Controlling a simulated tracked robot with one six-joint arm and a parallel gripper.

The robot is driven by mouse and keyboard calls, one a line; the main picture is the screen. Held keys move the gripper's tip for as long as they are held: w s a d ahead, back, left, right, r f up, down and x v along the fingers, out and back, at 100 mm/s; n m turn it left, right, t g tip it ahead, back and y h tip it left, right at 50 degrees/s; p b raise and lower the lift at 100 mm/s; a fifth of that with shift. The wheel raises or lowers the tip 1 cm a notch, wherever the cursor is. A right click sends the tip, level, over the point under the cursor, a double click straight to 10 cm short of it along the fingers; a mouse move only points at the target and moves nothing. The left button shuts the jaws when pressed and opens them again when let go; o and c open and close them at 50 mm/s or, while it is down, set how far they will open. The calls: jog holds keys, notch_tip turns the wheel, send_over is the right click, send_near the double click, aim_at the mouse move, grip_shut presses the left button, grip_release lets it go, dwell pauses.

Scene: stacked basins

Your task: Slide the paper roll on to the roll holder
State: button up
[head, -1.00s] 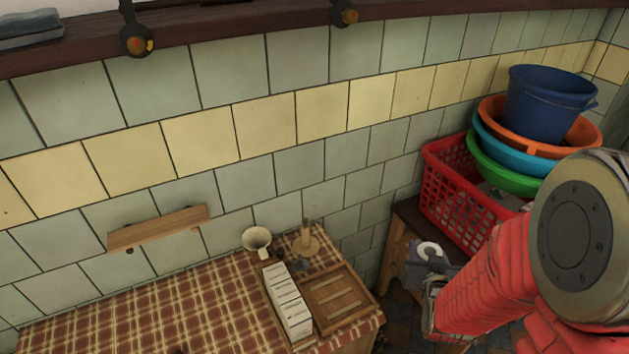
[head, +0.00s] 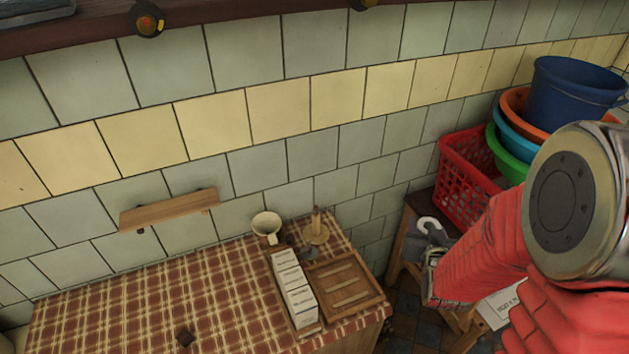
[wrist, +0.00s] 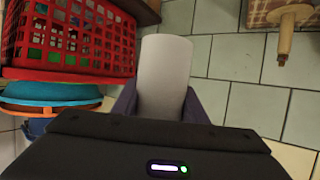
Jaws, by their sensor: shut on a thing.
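The paper roll is a plain white cylinder (wrist: 163,75) held between my gripper's two dark fingers (wrist: 160,108) in the wrist view. In the head view, only a white curved bit of the roll (head: 429,223) shows above my gripper (head: 428,238), right of the table. My gripper is shut on the roll. The roll holder is an upright wooden peg on a round base (head: 316,232), standing at the table's back right corner. Its peg also shows at the top right of the wrist view (wrist: 286,35), apart from the roll.
A red basket (head: 462,180) with stacked basins stands right of my gripper. A wooden shelf (head: 168,210) is on the wall.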

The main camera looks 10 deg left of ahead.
jog(key=w+a+n+g+y, duration=0.1)
jog(key=w+a+n+y, duration=0.1)
jog(key=w+a, duration=0.35)
jog(key=w+a+n+y, duration=0.1)
jog(key=w+a+y, duration=0.1)
jog(key=a, duration=0.7)
jog(key=n+g+y, duration=0.2)
jog(key=n+y, duration=0.1)
jog(key=n, duration=0.1)
send_over(316, 224)
jog(key=w+a, duration=0.2)
jog(key=w, duration=0.2)
jog(key=shift+a+f, duration=0.1)
jog(key=shift+f, duration=0.2)
jog(key=shift+f, duration=2.5)
jog(key=shift+s, duration=0.1)
jog(key=shift+f, duration=3.85)
